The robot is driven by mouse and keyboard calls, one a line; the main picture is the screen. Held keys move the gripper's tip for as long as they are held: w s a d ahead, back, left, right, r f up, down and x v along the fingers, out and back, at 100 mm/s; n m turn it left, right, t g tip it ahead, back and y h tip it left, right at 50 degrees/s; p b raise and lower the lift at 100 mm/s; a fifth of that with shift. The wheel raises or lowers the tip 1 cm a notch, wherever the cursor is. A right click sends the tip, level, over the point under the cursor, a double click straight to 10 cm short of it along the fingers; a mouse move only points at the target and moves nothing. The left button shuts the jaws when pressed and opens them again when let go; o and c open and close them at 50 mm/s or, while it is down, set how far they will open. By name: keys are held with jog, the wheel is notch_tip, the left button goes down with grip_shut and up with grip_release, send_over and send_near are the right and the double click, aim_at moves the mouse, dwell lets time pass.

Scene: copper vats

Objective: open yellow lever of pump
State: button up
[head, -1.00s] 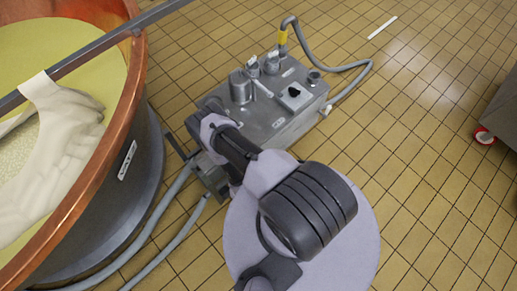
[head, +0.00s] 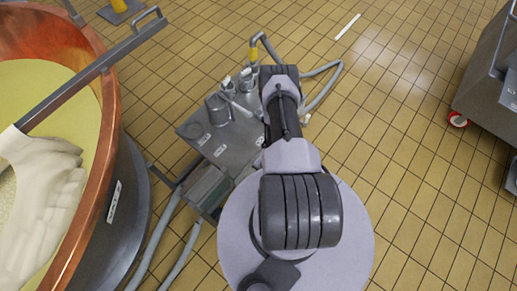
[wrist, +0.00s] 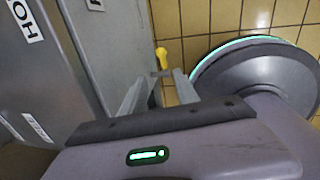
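The pump (head: 238,145) is a grey metal box with fittings on top, right of the copper vat in the head view. My arm covers its right part, and my gripper is hidden there. In the wrist view, a small yellow lever (wrist: 162,58) stands just beyond my fingertips, between them in the picture. My gripper (wrist: 164,78) is open, with its two grey fingers apart and nothing visibly held. I cannot tell whether the fingers touch the lever. A grey metal panel (wrist: 105,50) is close on the left of the fingers.
The copper vat (head: 110,125), with a pale cloth (head: 45,190) hung on a bar, stands at the left. Grey hoses (head: 165,230) run along the floor between vat and pump. A metal unit with a red-rimmed wheel (head: 458,119) is at the right. Tiled floor (head: 400,130) lies clear between.

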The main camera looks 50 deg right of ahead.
jog(key=f+b, duration=0.3)
jog(key=f, duration=0.2)
jog(key=w+f+b, duration=0.1)
jog(key=f+b, duration=0.2)
jog(key=f, duration=0.3)
jog(key=w+f+b, duration=0.1)
jog(key=f+b, duration=0.3)
jog(key=f, duration=0.2)
jog(key=shift+w+d, duration=0.1)
jog(key=shift+w, duration=0.05)
jog(key=shift+r, duration=0.1)
grip_shut()
dwell(0.5)
